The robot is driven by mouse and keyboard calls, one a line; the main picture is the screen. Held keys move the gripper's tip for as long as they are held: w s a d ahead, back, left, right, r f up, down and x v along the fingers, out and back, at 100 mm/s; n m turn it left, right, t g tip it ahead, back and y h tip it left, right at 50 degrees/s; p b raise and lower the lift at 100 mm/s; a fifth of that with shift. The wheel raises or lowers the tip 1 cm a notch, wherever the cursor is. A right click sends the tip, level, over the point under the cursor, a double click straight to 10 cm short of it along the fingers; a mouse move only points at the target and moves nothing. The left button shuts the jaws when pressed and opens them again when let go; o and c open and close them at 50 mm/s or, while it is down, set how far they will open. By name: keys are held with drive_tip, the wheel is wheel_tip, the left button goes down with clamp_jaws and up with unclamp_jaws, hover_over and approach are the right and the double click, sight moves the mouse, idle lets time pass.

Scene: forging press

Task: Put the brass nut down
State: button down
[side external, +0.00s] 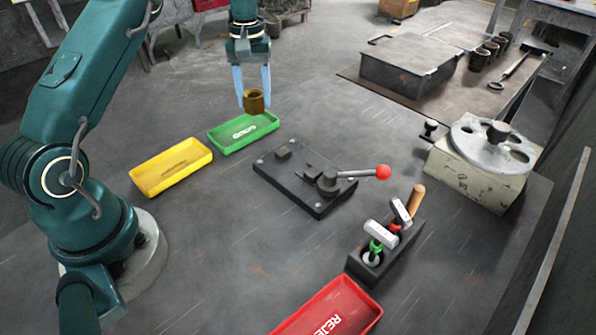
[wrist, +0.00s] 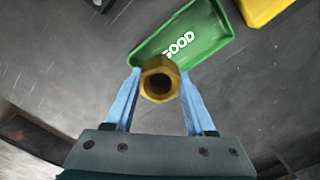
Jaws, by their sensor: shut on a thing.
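The brass nut (side external: 254,100) is held between the blue fingers of my gripper (side external: 253,92). In the wrist view the nut (wrist: 160,80) sits between the fingertips of my gripper (wrist: 159,85), with its hole facing the camera. The green tray (side external: 243,132) marked GOOD lies below the nut in the side view. In the wrist view the green tray (wrist: 205,38) shows just beyond the nut, which covers part of its near edge. The height of the nut above the tray is hard to tell.
A yellow tray (side external: 171,167) lies left of the green one. A black clamp fixture (side external: 305,190) with a red-knobbed lever stands to the right. A tool holder (side external: 388,252), a red tray (side external: 331,312) and a rotary fixture (side external: 480,165) are farther right. The green tray looks empty.

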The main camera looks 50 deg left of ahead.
sight(255, 111)
drive_tip(key=shift+f, duration=1.9)
drive_tip(key=shift+f, duration=0.1)
drive_tip(key=c, duration=0.5)
unclamp_jaws()
drive_tip(key=shift+f, duration=0.1)
